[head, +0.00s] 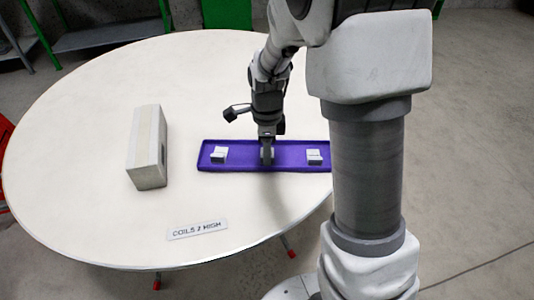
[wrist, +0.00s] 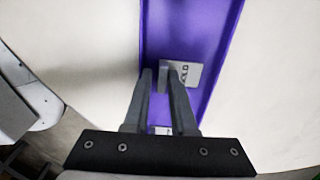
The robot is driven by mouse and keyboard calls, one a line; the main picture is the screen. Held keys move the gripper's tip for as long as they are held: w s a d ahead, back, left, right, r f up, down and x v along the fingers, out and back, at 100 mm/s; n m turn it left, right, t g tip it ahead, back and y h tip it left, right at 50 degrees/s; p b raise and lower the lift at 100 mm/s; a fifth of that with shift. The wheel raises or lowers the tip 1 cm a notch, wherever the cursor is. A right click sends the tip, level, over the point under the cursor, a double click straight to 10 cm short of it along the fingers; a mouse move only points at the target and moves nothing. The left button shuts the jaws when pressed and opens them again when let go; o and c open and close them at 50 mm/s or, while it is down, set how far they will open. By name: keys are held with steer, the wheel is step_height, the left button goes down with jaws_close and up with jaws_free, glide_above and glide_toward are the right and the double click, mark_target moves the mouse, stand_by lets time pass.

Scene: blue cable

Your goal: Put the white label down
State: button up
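The white label (wrist: 188,74) is a small pale plate with dark lettering, only partly readable. In the wrist view it is at the fingertips of my gripper (wrist: 160,72), which is shut on its raised grey part; the right finger hides some of it. In the head view my gripper (head: 267,150) points down over the middle of the purple tray (head: 240,168), with the label low between its fingers. I cannot tell whether the label touches the tray floor.
Two other small white labels stand in the tray, one left (head: 218,155) and one right (head: 314,157). A long pale block (head: 148,148) stands left of the tray. A sign reading "COILS 2 HIGH" (head: 197,230) lies near the round table's (head: 90,110) front edge.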

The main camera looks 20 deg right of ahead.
step_height(320, 180, up, 12)
steer(key=p, duration=0.4)
steer(key=s+r+n+t, duration=0.2)
steer(key=s+r+n, duration=0.3)
steer(key=s+n, duration=0.4)
steer(key=s+r+n+t, duration=0.3)
steer(key=s+r+n, duration=0.2)
steer(key=s+n, duration=0.4)
steer(key=n, duration=0.3)
steer(key=shift+s+d+r+t, duration=0.3)
steer(key=shift+d, duration=0.05)
step_height(320, 180, up, 16)
steer(key=p, duration=1.5)
steer(key=shift+p, duration=0.35)
